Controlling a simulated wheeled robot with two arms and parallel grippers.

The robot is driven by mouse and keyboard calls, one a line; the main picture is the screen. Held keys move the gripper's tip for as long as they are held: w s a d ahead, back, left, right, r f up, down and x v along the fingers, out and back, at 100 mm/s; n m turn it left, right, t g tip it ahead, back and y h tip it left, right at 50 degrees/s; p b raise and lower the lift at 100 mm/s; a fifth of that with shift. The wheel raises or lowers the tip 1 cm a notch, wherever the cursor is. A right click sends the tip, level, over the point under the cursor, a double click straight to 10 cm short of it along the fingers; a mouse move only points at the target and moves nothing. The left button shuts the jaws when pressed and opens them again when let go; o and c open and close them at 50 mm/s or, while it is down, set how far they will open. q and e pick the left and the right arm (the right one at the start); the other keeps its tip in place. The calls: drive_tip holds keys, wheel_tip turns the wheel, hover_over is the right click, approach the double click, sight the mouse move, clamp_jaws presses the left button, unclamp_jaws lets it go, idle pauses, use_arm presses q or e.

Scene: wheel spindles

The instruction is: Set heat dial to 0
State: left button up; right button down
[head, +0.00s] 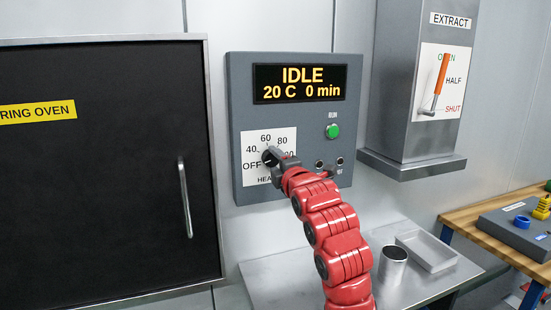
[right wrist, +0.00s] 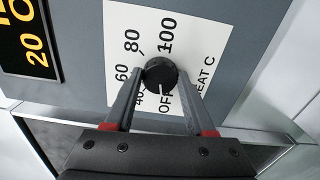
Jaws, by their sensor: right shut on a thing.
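The black heat dial (head: 269,156) sits on a white scale plate (head: 252,170) marked OFF, 40, 60, 80 and 100, on the grey control panel (head: 243,100). My right gripper (head: 275,160) is at the dial, its arm coming up from below and covering part of the scale. In the right wrist view the dial (right wrist: 160,73) lies between the two fingers of the gripper (right wrist: 159,84), which is shut on it. A pale mark on the dial's lower edge faces roughly the OFF label; its exact setting is hard to tell. My left gripper is out of view.
The panel's display (head: 300,83) reads IDLE, 20 C, 0 min. A green RUN button (head: 332,131) is to the right of the dial. A dark oven door (head: 100,190) with a handle (head: 184,198) stands left. An orange EXTRACT lever (head: 441,75) is at right. A metal cup (head: 392,266) and tray (head: 428,250) sit below.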

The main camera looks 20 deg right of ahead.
drive_tip(key=shift+n, duration=0.7)
drive_tip(key=shift+c, duration=1.2)
unclamp_jaws()
drive_tip(key=shift+s, duration=0.5)
drive_tip(key=s+b, duration=0.7)
drive_tip(key=s, duration=0.9)
drive_tip(key=shift+s+d, duration=0.2)
drive_tip(key=shift+d, duration=0.1)
